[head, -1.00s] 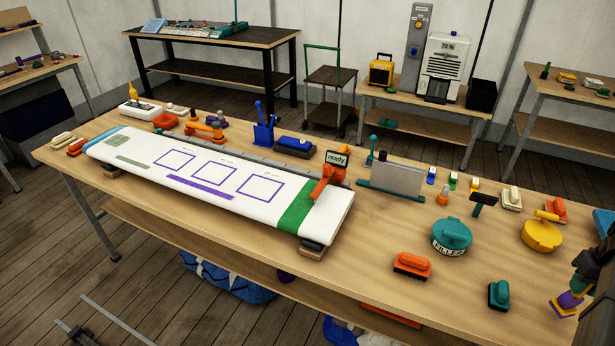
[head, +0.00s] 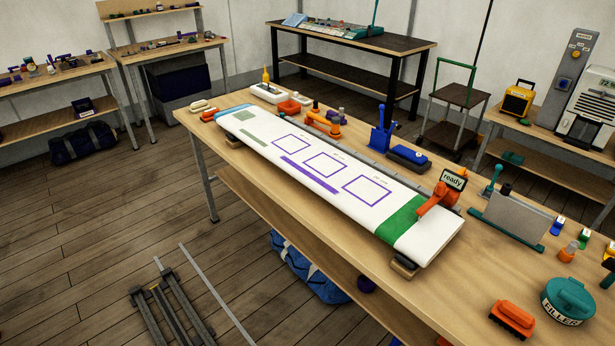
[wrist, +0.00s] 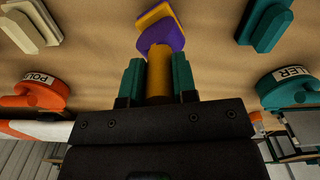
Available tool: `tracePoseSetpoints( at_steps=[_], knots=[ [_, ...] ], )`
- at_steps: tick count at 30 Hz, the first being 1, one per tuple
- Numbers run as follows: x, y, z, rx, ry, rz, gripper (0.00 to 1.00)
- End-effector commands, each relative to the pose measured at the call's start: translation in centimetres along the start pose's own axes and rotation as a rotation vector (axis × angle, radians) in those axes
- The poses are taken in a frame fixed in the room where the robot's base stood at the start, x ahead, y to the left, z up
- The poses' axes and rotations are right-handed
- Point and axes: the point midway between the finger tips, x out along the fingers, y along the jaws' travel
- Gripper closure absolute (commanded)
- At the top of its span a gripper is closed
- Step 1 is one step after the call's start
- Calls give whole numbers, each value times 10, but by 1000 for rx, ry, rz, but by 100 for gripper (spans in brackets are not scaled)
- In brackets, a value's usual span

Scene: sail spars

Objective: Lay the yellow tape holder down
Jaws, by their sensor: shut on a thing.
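In the wrist view my gripper (wrist: 158,85) has teal fingers shut on the yellow tape holder (wrist: 160,72). Its amber-yellow shaft stands between the fingers. I cannot tell whether the end touches the bench. The black gripper body hides the near part of the holder. Neither my gripper nor the held holder is in the head view now.
The workbench (head: 470,292) carries a long white board (head: 330,170). A teal FILLER tub (head: 568,300) and orange brush (head: 512,320) stand at its right. The wrist view shows an orange POLISH tub (wrist: 35,93), a cream block (wrist: 30,25) and a teal block (wrist: 265,25). Bare bench lies between these blocks.

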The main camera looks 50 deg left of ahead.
Motion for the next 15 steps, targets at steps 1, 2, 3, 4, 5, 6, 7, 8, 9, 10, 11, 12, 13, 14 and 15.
tracePoseSetpoints(
  at_steps=[1, 2, 3, 4, 5, 6, 7, 8, 9, 10, 11, 12, 13, 14, 15],
  knots=[
    [3, 0, 0, 0, 0, 0, 100],
    [4, 0, 0, 0, 0, 0, 100],
    [5, 0, 0, 0, 0, 0, 100],
    [6, 0, 0, 0, 0, 0, 100],
    [7, 0, 0, 0, 0, 0, 100],
    [8, 0, 0, 0, 0, 0, 100],
    [9, 0, 0, 0, 0, 0, 100],
    [10, 0, 0, 0, 0, 0, 100],
    [11, 0, 0, 0, 0, 0, 100],
    [12, 0, 0, 0, 0, 0, 100],
    [13, 0, 0, 0, 0, 0, 100],
    [14, 0, 0, 0, 0, 0, 100],
    [15, 0, 0, 0, 0, 0, 100],
    [16, 0, 0, 0, 0, 0, 100],
    [17, 0, 0, 0, 0, 0, 100]
  ],
)
